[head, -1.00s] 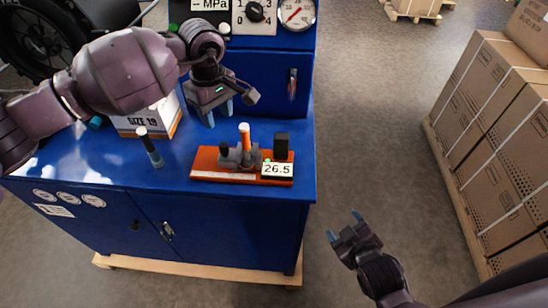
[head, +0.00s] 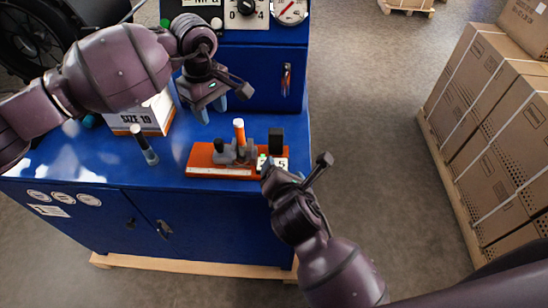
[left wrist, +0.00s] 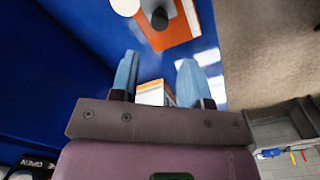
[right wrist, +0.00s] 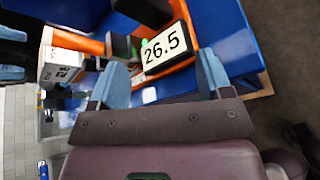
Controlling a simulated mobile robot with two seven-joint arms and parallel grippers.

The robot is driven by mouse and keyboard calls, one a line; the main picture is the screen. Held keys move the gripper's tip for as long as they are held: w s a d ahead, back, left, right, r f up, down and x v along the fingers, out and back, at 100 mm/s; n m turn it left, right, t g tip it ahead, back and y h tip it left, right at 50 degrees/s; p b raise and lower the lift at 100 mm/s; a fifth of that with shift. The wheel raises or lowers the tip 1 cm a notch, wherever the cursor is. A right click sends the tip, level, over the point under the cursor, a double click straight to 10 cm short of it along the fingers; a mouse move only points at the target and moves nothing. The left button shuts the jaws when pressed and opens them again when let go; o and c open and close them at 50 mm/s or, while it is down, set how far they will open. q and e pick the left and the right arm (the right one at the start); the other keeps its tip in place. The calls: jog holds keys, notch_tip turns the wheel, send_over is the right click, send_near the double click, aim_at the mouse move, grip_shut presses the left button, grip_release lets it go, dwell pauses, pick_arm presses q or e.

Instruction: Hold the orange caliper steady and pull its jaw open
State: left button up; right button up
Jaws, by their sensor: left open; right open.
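The orange caliper (head: 205,158) lies on the blue bench top, with an upright orange post with a white top (head: 239,132), dark grey blocks and a display. The display reads 26.5 in the right wrist view (right wrist: 165,47). My left gripper (head: 212,112) is open and empty, above the bench behind the caliper; part of the caliper shows at the top of the left wrist view (left wrist: 185,25). My right gripper (head: 296,168) is open at the caliper's right end, covering part of the display in the head view. I cannot tell whether it touches.
A SIZE 19 box (head: 143,118) stands at the left behind a dark-handled tool (head: 145,146) on the bench. A blue cabinet with gauges (head: 262,72) rises at the back. Stacked cartons (head: 490,130) stand at the right, across open floor.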

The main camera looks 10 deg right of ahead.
aim_at(218, 141)
jog(key=n, duration=0.1)
jog(key=w+a+r+n+h, duration=0.1)
jog(key=shift+w+r+n, duration=0.1)
jog(key=shift+r+n, duration=0.1)
jog(key=shift+n, duration=0.1)
jog(key=w+f+n, duration=0.1)
jog(key=w, duration=0.2)
jog(key=w+d+h, duration=0.1)
jog(key=w, duration=0.3)
jog(key=w+f+n, duration=0.1)
jog(key=w, duration=0.2)
jog(key=shift+w+d+f+n+h, duration=0.3)
jog(key=shift+f, duration=0.05)
grip_shut()
pick_arm(q)
jog(key=shift+c, duration=0.4)
jog(key=shift+n, duration=0.9)
notch_tip(218, 141, down, 10)
jog(key=shift+r, duration=0.1)
